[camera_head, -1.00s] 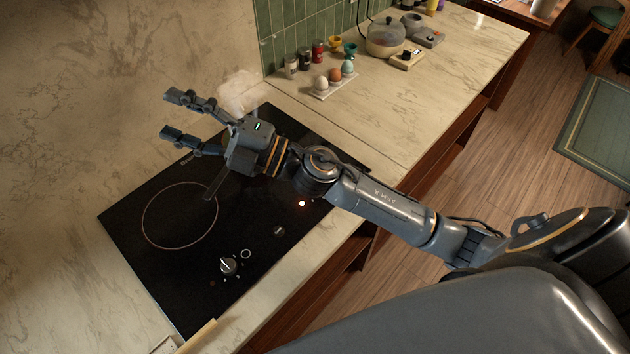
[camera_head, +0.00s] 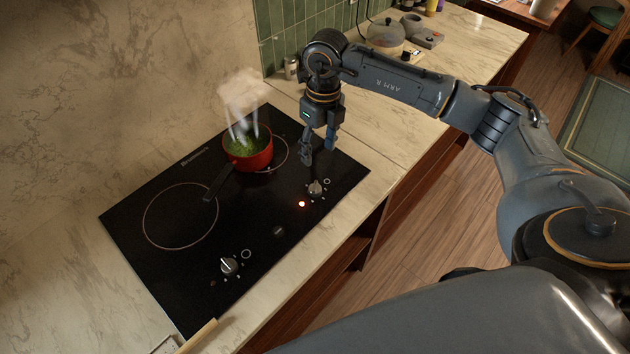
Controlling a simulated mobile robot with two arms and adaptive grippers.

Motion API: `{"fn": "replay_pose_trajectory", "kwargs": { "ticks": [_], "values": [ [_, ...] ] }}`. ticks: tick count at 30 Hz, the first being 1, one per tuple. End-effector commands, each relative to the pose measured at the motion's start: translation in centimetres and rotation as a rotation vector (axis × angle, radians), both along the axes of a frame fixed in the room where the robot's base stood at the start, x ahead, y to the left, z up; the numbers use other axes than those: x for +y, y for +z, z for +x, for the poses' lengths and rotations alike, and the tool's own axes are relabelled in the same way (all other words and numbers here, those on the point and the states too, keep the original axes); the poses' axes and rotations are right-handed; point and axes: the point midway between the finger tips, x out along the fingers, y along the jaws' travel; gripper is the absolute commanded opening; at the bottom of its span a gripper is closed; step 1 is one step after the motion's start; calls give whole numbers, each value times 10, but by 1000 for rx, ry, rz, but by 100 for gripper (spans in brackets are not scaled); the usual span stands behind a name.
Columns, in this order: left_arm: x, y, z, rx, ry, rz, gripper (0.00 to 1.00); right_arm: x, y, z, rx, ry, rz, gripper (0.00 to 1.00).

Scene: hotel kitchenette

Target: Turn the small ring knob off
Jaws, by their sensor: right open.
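The black cooktop (camera_head: 262,230) has a small ring (camera_head: 285,160) at the back right and a large ring (camera_head: 148,222) at the left. A red pot (camera_head: 258,158) with green contents stands on the small ring and steams. The silver knob at the right (camera_head: 315,188) is on the small ring's side, near a lit red light (camera_head: 302,204). Another knob (camera_head: 229,267) sits nearer the left front. My right gripper (camera_head: 318,156) points down, open and empty, above the cooktop just behind the right knob, apart from it. My left gripper is not in view.
The pot's dark handle (camera_head: 215,183) points toward the front left. The cooktop front between the knobs is clear.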

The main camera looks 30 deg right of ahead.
Motion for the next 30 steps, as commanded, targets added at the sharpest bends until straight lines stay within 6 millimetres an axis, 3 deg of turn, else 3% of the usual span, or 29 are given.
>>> {"fn": "replay_pose_trajectory", "kwargs": {
  "ticks": [12, 18, 30],
  "values": [
    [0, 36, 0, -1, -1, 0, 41, 8, -82, -4, 4, 2, 5, 55],
    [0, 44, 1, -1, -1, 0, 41, 10, -112, -4, 3, 2, 7, 55],
    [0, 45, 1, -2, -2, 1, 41, 11, -126, -3, -1, 4, 6, 55]
  ]
}}
